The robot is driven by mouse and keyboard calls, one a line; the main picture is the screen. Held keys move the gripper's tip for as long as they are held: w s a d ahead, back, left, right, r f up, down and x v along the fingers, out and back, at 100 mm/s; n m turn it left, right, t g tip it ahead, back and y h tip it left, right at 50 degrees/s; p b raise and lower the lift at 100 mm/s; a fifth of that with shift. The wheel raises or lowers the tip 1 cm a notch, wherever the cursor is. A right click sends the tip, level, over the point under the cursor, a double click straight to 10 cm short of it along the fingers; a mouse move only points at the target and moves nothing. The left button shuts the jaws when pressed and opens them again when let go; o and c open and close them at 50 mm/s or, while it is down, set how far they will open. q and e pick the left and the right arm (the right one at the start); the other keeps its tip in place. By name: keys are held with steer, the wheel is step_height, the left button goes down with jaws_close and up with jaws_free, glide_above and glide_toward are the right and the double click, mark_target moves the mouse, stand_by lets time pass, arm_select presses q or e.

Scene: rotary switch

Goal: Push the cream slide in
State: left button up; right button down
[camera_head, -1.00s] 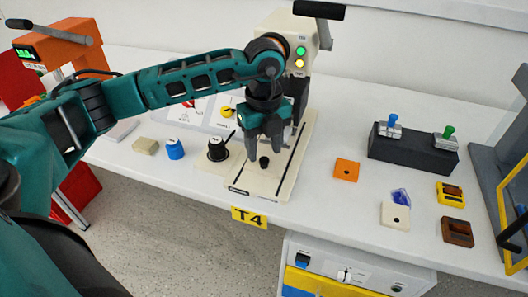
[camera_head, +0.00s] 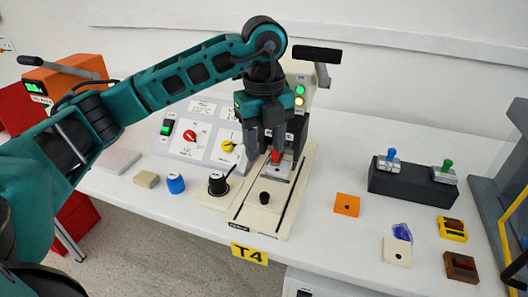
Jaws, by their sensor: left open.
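The cream slide (camera_head: 266,210) lies on the cream base of a press-like machine, with a black knob (camera_head: 264,198) standing near its front end. Dark grooves run along both sides of it. A grey part with a red knob (camera_head: 276,158) sits behind the black knob. My left gripper (camera_head: 266,150) is open and points down over the rear of the base, beside the red knob. It is clear of the black knob; I cannot tell whether it touches the red one. The gripper and arm hide part of the machine column. My right gripper is out of view.
A switch panel (camera_head: 190,152) stands left of the machine. A black spool (camera_head: 217,184), blue cap (camera_head: 176,184) and beige block (camera_head: 147,180) lie to its front left. An orange tile (camera_head: 347,205) and dark block (camera_head: 410,182) are at right. Table between is clear.

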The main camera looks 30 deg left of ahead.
mark_target(264, 195)
arm_select(q)
steer(key=s+f+m+t+b, duration=0.2)
steer(key=s+m+t+b, duration=0.3)
steer(key=m+b, duration=0.7)
steer(key=shift+g, duration=0.3)
steer(key=b+x, duration=0.3)
steer(key=x, duration=0.7)
steer(key=shift+f, duration=0.25)
steer(key=shift+w+f, duration=0.2)
steer(key=shift+f, duration=0.15)
steer(key=shift+w+f+b, duration=0.15)
steer(key=shift+f+b, duration=0.15)
steer(key=shift+f, duration=0.05)
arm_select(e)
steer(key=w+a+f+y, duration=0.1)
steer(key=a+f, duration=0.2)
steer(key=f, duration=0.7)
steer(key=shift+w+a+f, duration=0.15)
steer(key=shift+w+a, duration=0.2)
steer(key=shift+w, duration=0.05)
arm_select(q)
jaws_close()
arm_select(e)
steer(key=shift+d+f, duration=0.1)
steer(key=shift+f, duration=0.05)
